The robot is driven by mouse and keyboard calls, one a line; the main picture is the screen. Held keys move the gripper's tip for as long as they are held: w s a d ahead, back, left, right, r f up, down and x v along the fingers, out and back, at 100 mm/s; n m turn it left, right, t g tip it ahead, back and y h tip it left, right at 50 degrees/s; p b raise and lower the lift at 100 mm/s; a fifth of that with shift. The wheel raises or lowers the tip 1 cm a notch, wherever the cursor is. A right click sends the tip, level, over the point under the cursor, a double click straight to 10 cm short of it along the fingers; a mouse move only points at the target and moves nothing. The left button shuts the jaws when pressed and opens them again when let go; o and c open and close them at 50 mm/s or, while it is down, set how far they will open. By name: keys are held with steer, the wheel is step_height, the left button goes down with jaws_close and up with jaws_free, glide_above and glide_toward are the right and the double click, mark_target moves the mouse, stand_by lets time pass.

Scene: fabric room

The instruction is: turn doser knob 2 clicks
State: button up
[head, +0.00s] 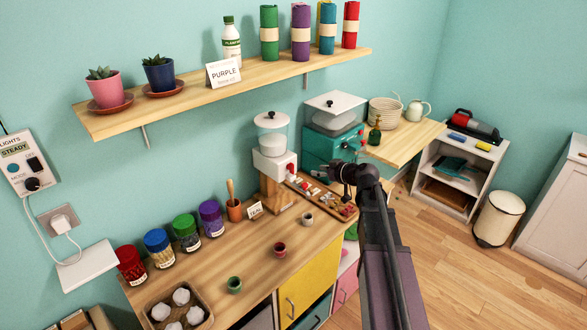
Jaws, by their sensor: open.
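The doser (272,160) is a white unit with a clear hopper of white material, standing on a wooden block at the back of the counter. A small red part that looks like its knob (290,167) shows on its right front. A teal machine (322,148) with a white-topped hopper stands to its right. My gripper (338,172) is dark and small in the view, to the right of the doser and in front of the teal machine. It is open and apart from the knob in the picture. Its fingers and the gap between them are hard to make out.
A tray (347,211) of small items lies right of the doser, below my gripper. Small cups (280,249) stand on the counter (253,258). Lidded jars (186,233) line the wall at left. A shelf (190,98) runs above. Open floor lies at right.

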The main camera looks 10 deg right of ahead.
mark_target(293, 174)
steer(key=shift+w+a, duration=0.1)
steer(key=b+x, duration=0.5)
steer(key=x, duration=0.8)
steer(key=shift+w+a+f, duration=0.1)
steer(key=shift+w+f, duration=0.1)
steer(key=shift+w, duration=0.05)
jaws_close()
